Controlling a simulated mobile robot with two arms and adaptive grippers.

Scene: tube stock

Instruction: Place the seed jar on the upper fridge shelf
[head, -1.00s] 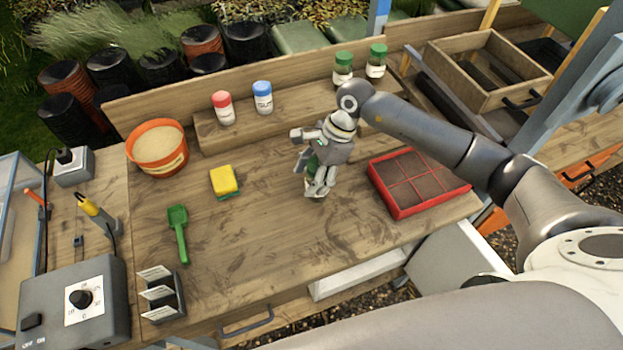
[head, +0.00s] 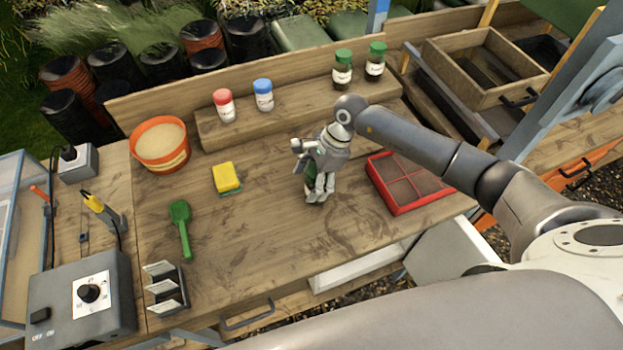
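My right gripper (head: 318,190) points down over the middle of the bench. A green-topped thing, probably a seed jar (head: 309,174), shows in part between and behind its fingers; the rest is hidden. I cannot tell whether the fingers are closed on it or only around it. Two jars with green lids and white labels, the left jar (head: 342,70) and the right jar (head: 375,63), stand on the raised back ledge. A white cabinet, probably the fridge (head: 365,268), shows under the bench's front edge with a white door (head: 452,258) swung open. Its shelves are hidden. My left gripper is out of view.
A red divided tray (head: 408,205) lies right of my gripper. A yellow sponge (head: 226,177), green scoop (head: 181,228) and orange pot (head: 160,145) are to the left. Red-capped (head: 223,105) and blue-capped (head: 264,95) bottles stand on the ledge. The bench's front middle is clear.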

